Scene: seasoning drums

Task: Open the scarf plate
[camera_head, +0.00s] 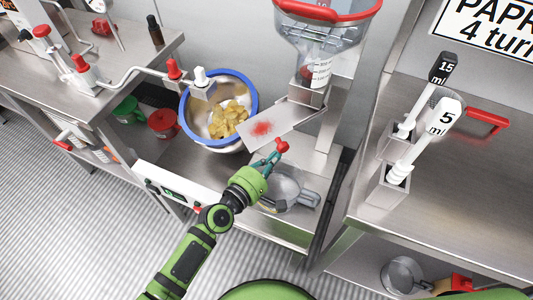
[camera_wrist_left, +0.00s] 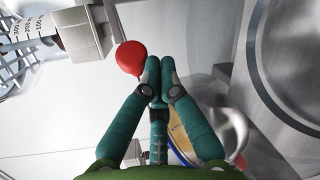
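A flat metal plate (camera_head: 285,128) with a patch of red powder (camera_head: 262,129) sticks out below a clear hopper (camera_head: 325,40) with a red rim. I take it for the scarf plate. A red knob (camera_head: 282,146) sits near its front edge; it also shows in the left wrist view (camera_wrist_left: 130,57). My left gripper (camera_head: 270,163) is right by the knob. In the left wrist view its fingertips (camera_wrist_left: 160,65) are together, with the knob just left of them and not between them. Whether they touch the knob I cannot tell. My right gripper is not in view.
A blue-rimmed bowl (camera_head: 253,93) with yellow chunks stands left of the plate. A clear jug (camera_head: 287,190) is below the gripper. Two measuring scoops marked 15 ml (camera_head: 443,67) and 5 ml (camera_head: 440,119) stand in holders on the right counter (camera_head: 460,190).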

